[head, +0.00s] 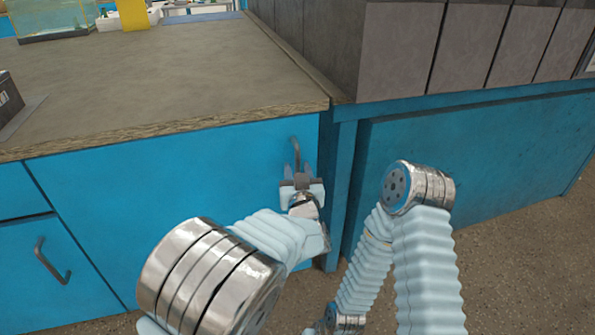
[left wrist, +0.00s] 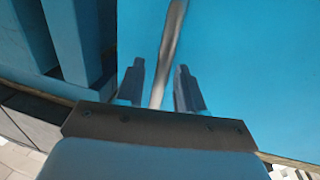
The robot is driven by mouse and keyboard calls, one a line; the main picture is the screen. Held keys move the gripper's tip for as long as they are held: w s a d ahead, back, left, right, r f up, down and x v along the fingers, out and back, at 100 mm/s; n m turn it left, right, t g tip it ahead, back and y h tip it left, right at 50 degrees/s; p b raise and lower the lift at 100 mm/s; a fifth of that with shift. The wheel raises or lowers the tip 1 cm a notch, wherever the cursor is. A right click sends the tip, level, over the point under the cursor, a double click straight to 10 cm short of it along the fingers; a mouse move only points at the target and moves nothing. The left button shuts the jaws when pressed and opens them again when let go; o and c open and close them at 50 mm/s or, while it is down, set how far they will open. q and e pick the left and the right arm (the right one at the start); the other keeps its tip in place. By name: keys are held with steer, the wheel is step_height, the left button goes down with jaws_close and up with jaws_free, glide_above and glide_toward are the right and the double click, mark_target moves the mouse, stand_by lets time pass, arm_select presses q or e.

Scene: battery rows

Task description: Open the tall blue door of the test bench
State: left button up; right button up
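The tall blue door (head: 170,190) of the test bench is shut, under the wooden worktop. Its grey bar handle (head: 295,150) is upright near the door's right edge. My left gripper (head: 298,173) is at the lower part of this handle. In the left wrist view, the handle (left wrist: 172,40) passes between the two fingers of the left gripper (left wrist: 160,70), with a gap on each side, so the gripper is open around it. My right arm is in the head view at the lower right, but its gripper is not visible.
A blue drawer or door with a grey handle (head: 52,262) is at the left. The worktop (head: 150,75) overhangs the door. A blue bench leg (head: 340,190) stands just right of the door. Grey panels (head: 480,45) rise at the back right. Speckled floor (head: 530,260) is free at the right.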

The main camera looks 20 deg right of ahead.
arm_select(q)
steer(key=shift+w, duration=0.3)
jaws_close()
steer(key=shift+s, duration=0.1)
